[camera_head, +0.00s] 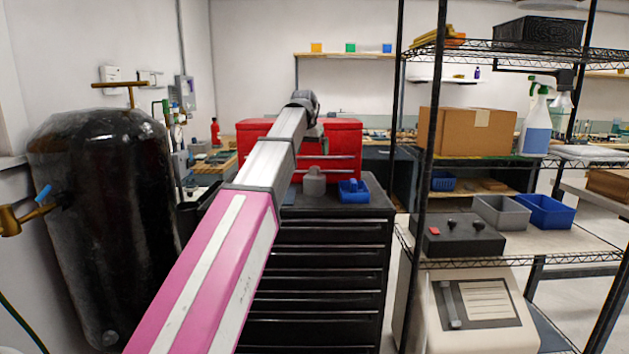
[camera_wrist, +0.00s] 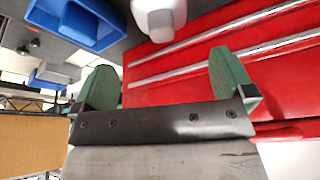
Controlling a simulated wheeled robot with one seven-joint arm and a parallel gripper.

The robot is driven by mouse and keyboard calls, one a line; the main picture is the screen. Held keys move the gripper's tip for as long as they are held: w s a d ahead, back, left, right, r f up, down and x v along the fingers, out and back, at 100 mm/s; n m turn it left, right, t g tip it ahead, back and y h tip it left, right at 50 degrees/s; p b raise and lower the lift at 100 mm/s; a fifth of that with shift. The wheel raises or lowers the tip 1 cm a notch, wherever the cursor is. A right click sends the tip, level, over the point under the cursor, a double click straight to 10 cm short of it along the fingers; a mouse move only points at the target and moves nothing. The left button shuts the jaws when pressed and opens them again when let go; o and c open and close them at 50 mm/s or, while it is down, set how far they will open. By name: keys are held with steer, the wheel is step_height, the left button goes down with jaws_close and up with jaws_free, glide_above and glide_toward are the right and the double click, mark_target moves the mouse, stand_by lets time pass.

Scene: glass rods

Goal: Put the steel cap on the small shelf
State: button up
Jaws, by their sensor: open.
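My gripper (camera_wrist: 163,62) is open and empty, with its two green fingers apart in front of the red toolbox (camera_wrist: 190,62). In the head view the gripper is mostly hidden behind my arm, near the same red toolbox (camera_head: 339,139). I cannot make out the steel cap in either view. A narrow wall shelf (camera_head: 335,56) at the back holds small orange, green and blue boxes. A smaller white wall shelf (camera_head: 440,80) shows behind the wire rack; I cannot tell which one is the small shelf.
A grey bottle-like object (camera_head: 314,183) and a blue bin (camera_head: 354,194) stand on the black drawer cabinet (camera_head: 330,240). A black tank (camera_head: 105,215) stands left. A wire rack (camera_head: 590,257) with a cardboard box (camera_head: 460,132) stands right.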

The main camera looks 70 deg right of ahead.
mark_target(315, 170)
steer(key=x, duration=1)
steer(key=shift+d+f, duration=0.1)
steer(key=shift+d, duration=0.3)
steer(key=c, duration=1)
step_height(315, 170, up, 4)
steer(key=shift+r, duration=0.15)
steer(key=w+a+r, duration=0.6)
steer(key=w, duration=0.4)
steer(key=shift+r, duration=0.4)
